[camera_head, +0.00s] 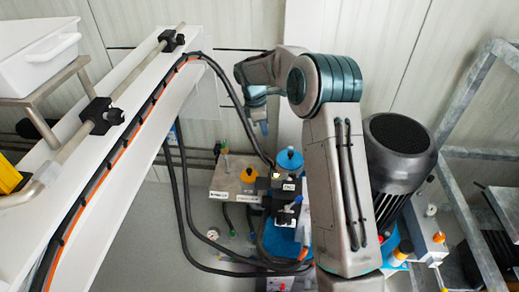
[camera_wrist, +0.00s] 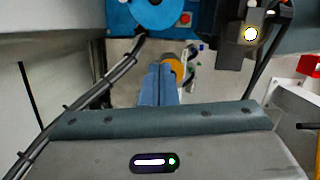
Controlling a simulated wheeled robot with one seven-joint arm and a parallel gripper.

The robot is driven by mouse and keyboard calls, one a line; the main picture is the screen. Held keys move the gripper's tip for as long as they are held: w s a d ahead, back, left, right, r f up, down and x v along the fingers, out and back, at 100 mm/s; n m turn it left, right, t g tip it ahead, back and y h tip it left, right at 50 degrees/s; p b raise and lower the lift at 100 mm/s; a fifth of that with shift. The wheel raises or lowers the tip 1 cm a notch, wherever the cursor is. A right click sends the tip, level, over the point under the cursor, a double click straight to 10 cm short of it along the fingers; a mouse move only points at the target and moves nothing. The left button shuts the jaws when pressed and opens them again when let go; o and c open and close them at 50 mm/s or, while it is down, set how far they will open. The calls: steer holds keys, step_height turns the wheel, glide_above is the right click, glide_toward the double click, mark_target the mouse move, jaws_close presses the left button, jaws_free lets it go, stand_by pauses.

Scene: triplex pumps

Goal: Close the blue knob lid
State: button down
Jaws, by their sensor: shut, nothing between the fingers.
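In the head view a blue round knob lid (camera_head: 289,158) sits at the back of the pump unit, right of a yellow knob (camera_head: 248,174). I cannot tell how far the lid is open. My gripper (camera_head: 264,130) hangs above and left of the blue lid, apart from it. In the wrist view my gripper's blue fingers (camera_wrist: 161,72) are together with nothing between them. A yellow disc (camera_wrist: 178,70) shows partly hidden behind them. A large blue round part (camera_wrist: 153,12) is cut off at the top edge; I cannot tell if it is the lid.
Black hoses (camera_head: 177,172) run down beside the white beam (camera_head: 125,165) at left. A dark ribbed motor (camera_head: 398,150) stands at right, near a grey metal frame (camera_head: 462,95). A white bin (camera_head: 38,55) rests at upper left. Small valves and fittings crowd the pump unit.

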steer(key=b, duration=0.2)
glide_toward(288, 159)
steer(key=a+f, duration=0.4)
steer(key=d, duration=0.3)
steer(key=shift+w+f, duration=0.1)
steer(key=shift+w, duration=0.05)
steer(key=shift+d, duration=0.4)
steer(key=shift+d+n+p, duration=0.3)
steer(key=shift+d+p, duration=0.15)
steer(key=shift+p, duration=0.1)
steer(key=shift+d, duration=0.15)
